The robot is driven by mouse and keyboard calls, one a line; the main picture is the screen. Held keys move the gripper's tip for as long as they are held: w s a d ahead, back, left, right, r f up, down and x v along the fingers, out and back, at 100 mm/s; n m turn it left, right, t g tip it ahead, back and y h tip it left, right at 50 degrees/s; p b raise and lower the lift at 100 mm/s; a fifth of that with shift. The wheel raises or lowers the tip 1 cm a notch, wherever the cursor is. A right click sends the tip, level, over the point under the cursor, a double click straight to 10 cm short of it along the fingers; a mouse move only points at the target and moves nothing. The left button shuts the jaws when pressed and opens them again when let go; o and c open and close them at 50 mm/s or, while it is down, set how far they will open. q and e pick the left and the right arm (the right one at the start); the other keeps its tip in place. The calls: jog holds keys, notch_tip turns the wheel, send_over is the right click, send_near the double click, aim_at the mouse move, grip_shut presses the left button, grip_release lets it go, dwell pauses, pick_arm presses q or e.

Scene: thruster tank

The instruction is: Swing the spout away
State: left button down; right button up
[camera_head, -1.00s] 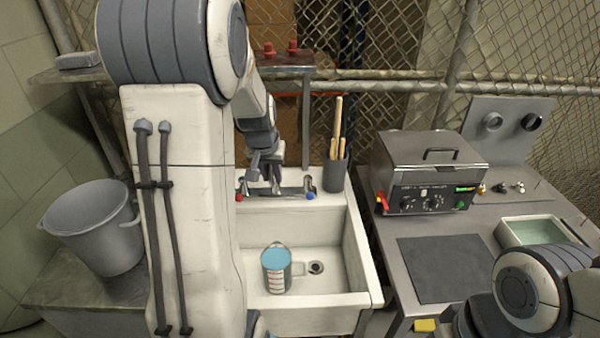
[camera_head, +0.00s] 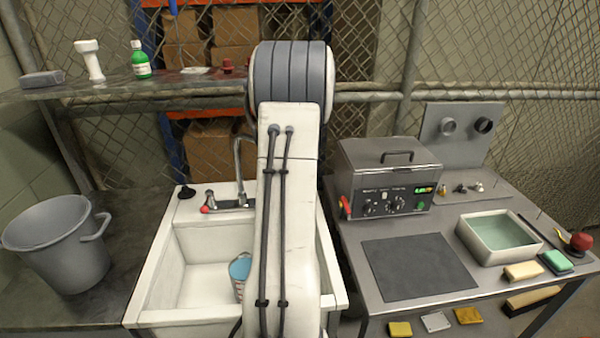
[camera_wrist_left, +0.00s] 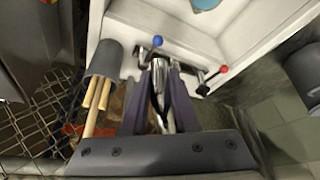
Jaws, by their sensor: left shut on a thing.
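The chrome spout (camera_head: 238,158) rises in a curve from the tap at the back of the white sink (camera_head: 160,270), just left of my left arm in the head view. In the left wrist view, the dark fingers of my left gripper (camera_wrist_left: 167,82) are shut around the chrome spout (camera_wrist_left: 159,85). The tap's blue knob (camera_wrist_left: 157,41) and red knob (camera_wrist_left: 223,69) show on either side of it. In the head view my arm hides the gripper and the blue knob; the red knob (camera_head: 205,209) shows. My right gripper is out of view.
A blue-topped cup (camera_head: 239,272) sits in the sink, partly behind my arm. A pot of wooden-handled tools (camera_wrist_left: 103,60) stands beside the tap. A grey bucket (camera_head: 58,245) is at left; a metal control box (camera_head: 388,178) is at right.

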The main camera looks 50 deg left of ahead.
pick_arm(q)
jog(key=shift+w+a, duration=0.15)
jog(key=shift+w, duration=0.1)
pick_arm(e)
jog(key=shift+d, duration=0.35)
pick_arm(q)
jog(key=c, duration=0.7)
grip_release()
jog(key=b+v, duration=0.1)
jog(key=v, duration=0.9)
jog(key=shift+w+r+b, duration=0.1)
jog(key=shift+r+b, duration=0.15)
jog(key=shift+b, duration=0.05)
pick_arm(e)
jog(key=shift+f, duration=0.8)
